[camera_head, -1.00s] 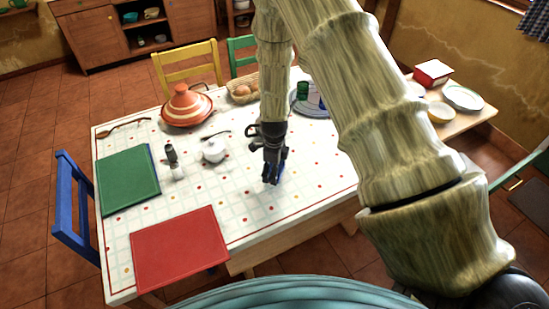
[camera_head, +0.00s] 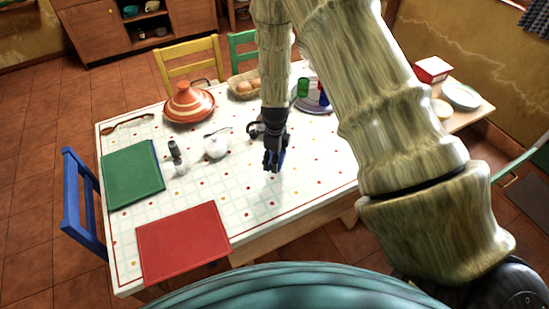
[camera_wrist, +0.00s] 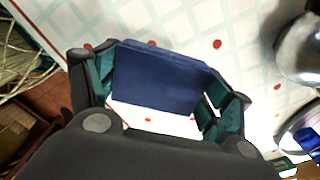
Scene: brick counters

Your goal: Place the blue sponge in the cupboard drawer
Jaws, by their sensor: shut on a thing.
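The blue sponge (camera_wrist: 158,78) is between the two fingers of my gripper (camera_wrist: 160,90) in the wrist view, and the gripper is shut on it. In the head view my gripper (camera_head: 273,162) is over the table, and only a little of the sponge (camera_head: 282,158) shows beside the dark fingers. The gripper looks raised a little above the tablecloth. A wooden cupboard (camera_head: 100,35) with open shelves stands at the far back left; its drawers are cut off or hard to make out.
The table (camera_head: 215,190) bears a red mat (camera_head: 183,243), a green mat (camera_head: 132,175), a pepper mill (camera_head: 177,158), a white sugar pot (camera_head: 216,146), a tagine (camera_head: 188,102) and an egg basket (camera_head: 244,85). Blue (camera_head: 80,205) and yellow (camera_head: 190,60) chairs flank it. Floor on the left is clear.

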